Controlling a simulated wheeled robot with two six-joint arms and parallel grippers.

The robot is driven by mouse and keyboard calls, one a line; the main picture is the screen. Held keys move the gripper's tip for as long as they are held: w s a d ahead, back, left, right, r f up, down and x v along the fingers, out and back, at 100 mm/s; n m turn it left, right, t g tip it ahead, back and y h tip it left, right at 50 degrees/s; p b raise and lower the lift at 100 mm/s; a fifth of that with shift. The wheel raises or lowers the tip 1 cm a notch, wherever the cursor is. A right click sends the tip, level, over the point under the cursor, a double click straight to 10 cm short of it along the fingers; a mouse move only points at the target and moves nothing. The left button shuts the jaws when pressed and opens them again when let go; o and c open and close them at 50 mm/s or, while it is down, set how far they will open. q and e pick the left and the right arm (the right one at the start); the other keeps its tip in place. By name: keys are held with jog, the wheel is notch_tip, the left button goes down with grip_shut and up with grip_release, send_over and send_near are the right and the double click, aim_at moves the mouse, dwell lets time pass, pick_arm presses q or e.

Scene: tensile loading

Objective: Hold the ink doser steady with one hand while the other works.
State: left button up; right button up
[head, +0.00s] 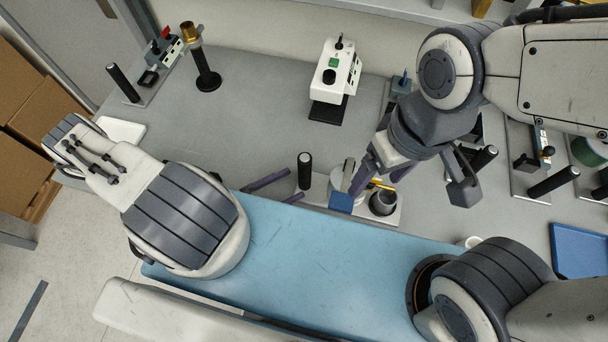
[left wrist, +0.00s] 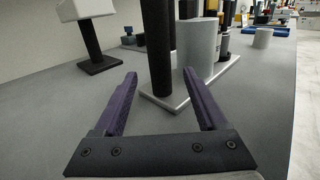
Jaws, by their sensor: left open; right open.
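A grey base plate (head: 395,216) carries a black post (head: 304,168), a pale cylinder, a blue block (head: 341,202) and a dark cup (head: 384,202); I take this for the ink doser, but cannot be sure. My left gripper (head: 297,183) is open at its left end. In the left wrist view the black post (left wrist: 158,45) stands just ahead, between the lines of the two purple fingers, with the grey cylinder (left wrist: 197,50) behind it. My right gripper (head: 378,182) is open over the plate's right part, near a yellow piece, and partly hides the parts there.
A white box device (head: 338,68) on a black stand is behind. A gold-topped stand (head: 206,72) and a plate with a black post (head: 122,83) are at the back left. A blue tray (head: 580,250) lies at the right. The grey bench between is clear.

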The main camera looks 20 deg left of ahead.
aim_at(305, 178)
pick_arm(q)
jog(key=shift+x, duration=2.6)
grip_shut()
